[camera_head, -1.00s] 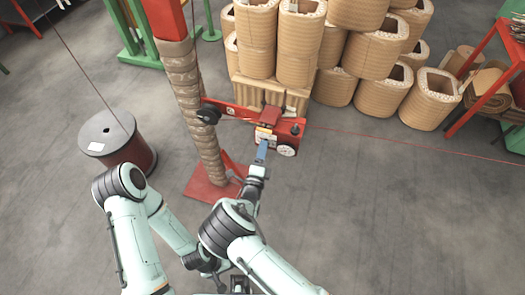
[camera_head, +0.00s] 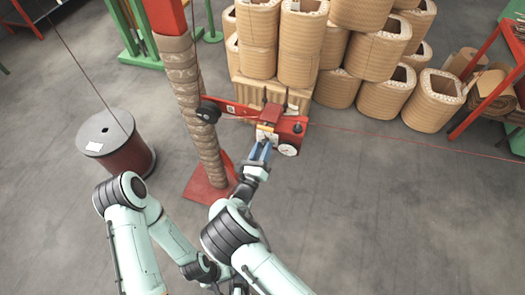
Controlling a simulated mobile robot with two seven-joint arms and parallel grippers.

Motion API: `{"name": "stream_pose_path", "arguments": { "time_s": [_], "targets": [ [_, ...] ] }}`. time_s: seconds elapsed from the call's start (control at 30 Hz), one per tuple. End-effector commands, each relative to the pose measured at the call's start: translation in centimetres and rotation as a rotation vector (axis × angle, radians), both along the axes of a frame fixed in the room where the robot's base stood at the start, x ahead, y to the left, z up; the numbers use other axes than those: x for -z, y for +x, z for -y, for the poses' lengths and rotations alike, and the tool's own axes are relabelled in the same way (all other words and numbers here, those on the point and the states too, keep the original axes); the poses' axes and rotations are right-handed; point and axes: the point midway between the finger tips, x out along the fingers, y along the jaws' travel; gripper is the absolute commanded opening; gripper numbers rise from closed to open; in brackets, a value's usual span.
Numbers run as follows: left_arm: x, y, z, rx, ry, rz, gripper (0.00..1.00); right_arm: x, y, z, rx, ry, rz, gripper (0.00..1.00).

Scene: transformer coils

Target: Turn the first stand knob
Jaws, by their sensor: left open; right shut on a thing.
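The stand is a red post wrapped in brown material (camera_head: 188,85) on a red base plate (camera_head: 203,190). A red bar carries a red unit (camera_head: 292,132) with a white round dial (camera_head: 288,150). My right gripper (camera_head: 260,150) is at the front of this unit, left of the dial. Its blue fingers are shut on a small part there, apparently the knob, which the fingers mostly hide. My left gripper (camera_head: 238,287) is low at the bottom edge, away from the stand, partly cut off; it is open.
A dark red spool (camera_head: 125,155) stands on the floor at left. Tan coils (camera_head: 300,45) are stacked behind the unit and to the right. A red rack (camera_head: 485,85) is at far right. A thin red line runs right from the unit. The floor at right is clear.

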Motion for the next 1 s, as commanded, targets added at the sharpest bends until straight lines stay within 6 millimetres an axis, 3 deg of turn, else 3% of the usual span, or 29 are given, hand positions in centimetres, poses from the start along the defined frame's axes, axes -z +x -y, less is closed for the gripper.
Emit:
{"name": "stream_pose_path", "arguments": {
  "time_s": [1.0],
  "targets": [
    [5.6, -1.1, 0.0, -0.003, 0.002, -0.002, 0.95, 0.0, 0.0, -0.2, 0.003, 0.92, 0.297, 0.05]
  ]
}}
